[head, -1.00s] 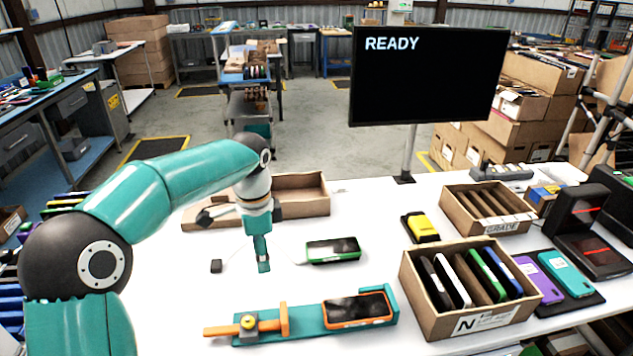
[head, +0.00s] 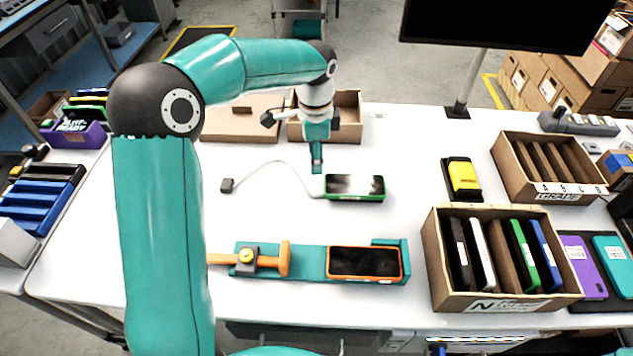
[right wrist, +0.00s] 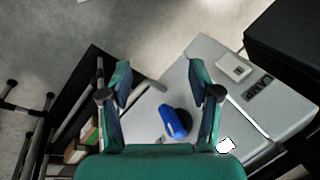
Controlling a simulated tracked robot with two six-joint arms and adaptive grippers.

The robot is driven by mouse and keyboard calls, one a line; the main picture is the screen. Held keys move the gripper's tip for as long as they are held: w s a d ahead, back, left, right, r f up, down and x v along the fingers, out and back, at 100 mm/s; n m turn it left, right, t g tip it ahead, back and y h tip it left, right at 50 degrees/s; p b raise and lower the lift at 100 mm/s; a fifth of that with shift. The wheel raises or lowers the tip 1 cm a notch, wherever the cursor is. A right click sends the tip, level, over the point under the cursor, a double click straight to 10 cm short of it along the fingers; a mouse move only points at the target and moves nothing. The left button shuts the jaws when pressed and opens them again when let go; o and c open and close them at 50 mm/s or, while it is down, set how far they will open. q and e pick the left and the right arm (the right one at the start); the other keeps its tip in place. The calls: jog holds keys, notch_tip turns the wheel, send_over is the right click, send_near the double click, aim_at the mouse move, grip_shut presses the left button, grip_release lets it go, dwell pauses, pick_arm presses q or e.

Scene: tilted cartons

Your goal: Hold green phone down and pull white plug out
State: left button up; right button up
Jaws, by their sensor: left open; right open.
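The green phone (head: 355,187) lies face up on the white table in the head view, its dark screen showing. A thin white cable (head: 272,163) curves from a small dark block (head: 227,185) to the phone's left end. The white plug (head: 319,187) is at that end, small and partly hard to make out below my gripper. My left gripper (head: 317,172) points down, open and seen edge-on, at the phone's left end by the plug; contact cannot be told. My right gripper (right wrist: 160,85) is open and empty in the right wrist view, away from the phone.
An orange phone (head: 364,262) sits in a teal fixture (head: 312,264) in front. A carton of phones (head: 502,301) and a yellow item (head: 462,174) stand to the right. An open cardboard tray (head: 350,136) is behind. A blue object (right wrist: 174,121) lies below my right gripper.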

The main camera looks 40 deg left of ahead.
aim_at(315, 191)
pick_arm(q)
notch_tip(315, 191, down, 11)
jog(key=shift+s+f+p, duration=0.1)
jog(key=shift+s+p, duration=0.05)
jog(key=shift+p, duration=0.3)
